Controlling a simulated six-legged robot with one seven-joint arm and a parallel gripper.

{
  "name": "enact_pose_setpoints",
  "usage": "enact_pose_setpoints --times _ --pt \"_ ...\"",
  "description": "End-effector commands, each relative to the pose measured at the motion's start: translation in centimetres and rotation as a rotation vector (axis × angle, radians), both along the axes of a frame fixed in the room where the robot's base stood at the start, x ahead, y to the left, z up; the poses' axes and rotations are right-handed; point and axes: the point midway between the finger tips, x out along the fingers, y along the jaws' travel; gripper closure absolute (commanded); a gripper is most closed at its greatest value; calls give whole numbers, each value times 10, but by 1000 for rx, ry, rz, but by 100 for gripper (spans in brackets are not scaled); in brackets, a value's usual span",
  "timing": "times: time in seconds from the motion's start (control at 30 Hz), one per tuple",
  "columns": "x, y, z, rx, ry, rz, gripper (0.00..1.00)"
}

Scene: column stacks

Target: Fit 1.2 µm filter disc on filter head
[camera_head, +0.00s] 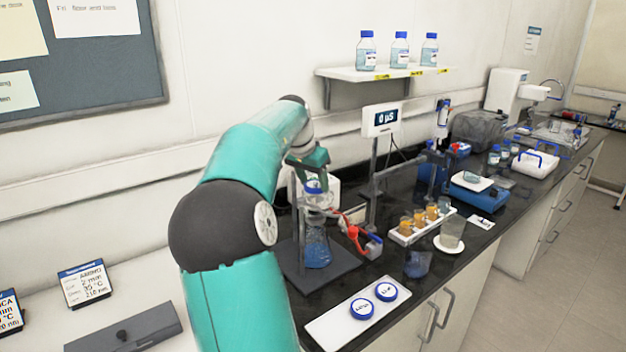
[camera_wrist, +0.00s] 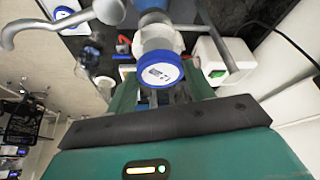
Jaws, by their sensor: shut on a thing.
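My gripper (camera_head: 310,168) is above the glass column on the stand. It is shut on a blue-rimmed filter disc (camera_head: 313,187) with a white labelled face; the disc shows large in the wrist view (camera_wrist: 160,69), in front of the fingers. Its label is too small to read. The filter head at the column's top is partly hidden by the disc and gripper, so I cannot tell whether they touch. Two more blue-and-white discs, one nearer (camera_head: 361,308) and one farther (camera_head: 386,290), lie on a white tray (camera_head: 325,325) at the bench's front.
The column stands on a dark base (camera_head: 335,277) with a red clamp (camera_head: 352,232) beside it. A display reading 0 µS (camera_head: 382,119) rises behind. A white rack of orange vials (camera_head: 405,238) and a beaker (camera_head: 452,232) stand right. Bottles sit on a wall shelf (camera_head: 345,74).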

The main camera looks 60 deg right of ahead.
Motion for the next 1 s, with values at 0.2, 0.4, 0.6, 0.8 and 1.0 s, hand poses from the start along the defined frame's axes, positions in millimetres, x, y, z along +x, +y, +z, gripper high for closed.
enact_pose_setpoints --times 0.2,0.4,0.6,0.8,1.0 --pt "0 0 0 0 -1 0 69" --pt "0 0 0 0 0 0 69" --pt "0 0 -2 0 0 0 69" --pt "0 0 -7 0 -1 0 69" --pt "0 0 -11 0 0 0 69"
